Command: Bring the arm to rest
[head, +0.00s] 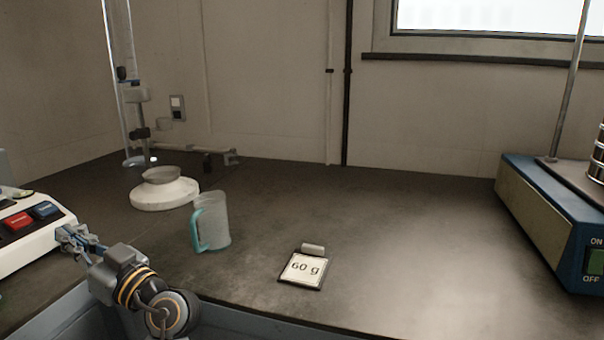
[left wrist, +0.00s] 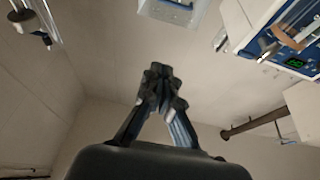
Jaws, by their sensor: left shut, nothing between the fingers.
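My left gripper (head: 72,236) is at the lower left in the head view, beside the white device and above the front edge of the bench. In the left wrist view the left gripper (left wrist: 160,78) shows with its fingertips together and nothing between them. It touches no object that I can make out. My right gripper is in neither view.
A white device (head: 32,240) with red and blue buttons stands at the left. A blue sieve shaker (head: 545,225) is at the right.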

